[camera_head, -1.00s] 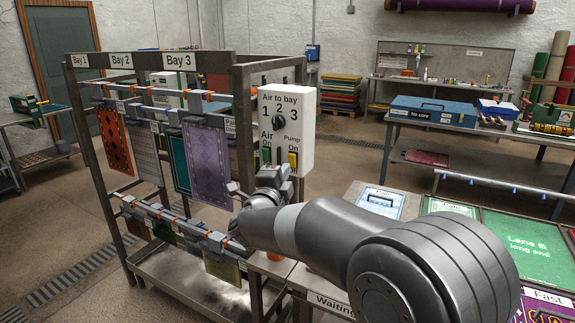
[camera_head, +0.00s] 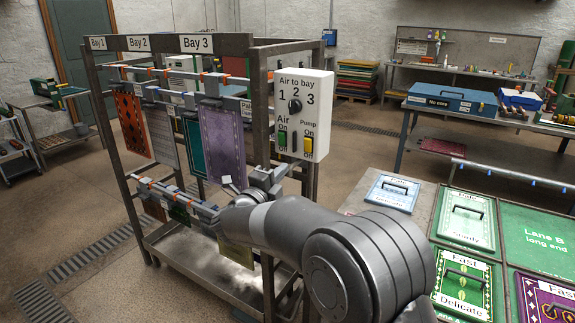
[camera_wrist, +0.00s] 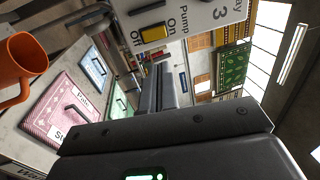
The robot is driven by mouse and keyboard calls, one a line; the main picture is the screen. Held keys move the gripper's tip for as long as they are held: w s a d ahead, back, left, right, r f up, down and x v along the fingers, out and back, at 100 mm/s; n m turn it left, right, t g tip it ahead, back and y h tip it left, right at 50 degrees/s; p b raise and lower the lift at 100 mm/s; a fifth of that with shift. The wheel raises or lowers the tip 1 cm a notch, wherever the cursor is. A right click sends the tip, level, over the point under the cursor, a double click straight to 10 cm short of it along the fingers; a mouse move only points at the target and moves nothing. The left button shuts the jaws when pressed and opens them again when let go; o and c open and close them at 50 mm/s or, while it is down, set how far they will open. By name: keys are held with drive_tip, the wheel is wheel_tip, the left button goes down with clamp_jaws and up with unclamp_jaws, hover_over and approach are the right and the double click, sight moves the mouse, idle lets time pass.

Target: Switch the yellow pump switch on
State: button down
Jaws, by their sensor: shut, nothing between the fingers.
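The yellow pump switch (camera_head: 308,146) is on the right of the white control box (camera_head: 320,98), under the "Pump" and "On" labels. The green air switch (camera_head: 282,139) is to its left, below the dial (camera_head: 295,105). My gripper (camera_head: 262,180) is below and left of the box, apart from the switch. In the wrist view the yellow switch (camera_wrist: 153,33) is at the top, between "On" and "Off" labels, and my shut, empty gripper fingers (camera_wrist: 160,88) are below it in the picture. I cannot tell which way the switch is tipped.
The metal rack (camera_head: 165,43) with hanging rugs stands left of and behind my gripper. A bench with coloured panels (camera_head: 465,220) is at the right. An orange mug (camera_wrist: 22,58) and a pink panel (camera_wrist: 70,108) show in the wrist view. Open floor lies behind the rack.

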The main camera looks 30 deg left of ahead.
sight(308, 142)
drive_tip(key=w, duration=0.4)
drive_tip(key=w+r, duration=0.1)
drive_tip(key=w, duration=0.3)
drive_tip(key=w+r, duration=0.1)
drive_tip(key=w, duration=0.3)
drive_tip(key=shift+w, duration=0.1)
drive_tip(key=shift+r, duration=0.15)
drive_tip(key=shift+w+d+r+g, duration=0.15)
drive_tip(key=shift+w+r+g, duration=0.15)
drive_tip(key=shift+g, duration=0.3)
drive_tip(key=s+r, duration=0.2)
drive_tip(key=s, duration=1.2)
drive_tip(key=shift+r, duration=0.15)
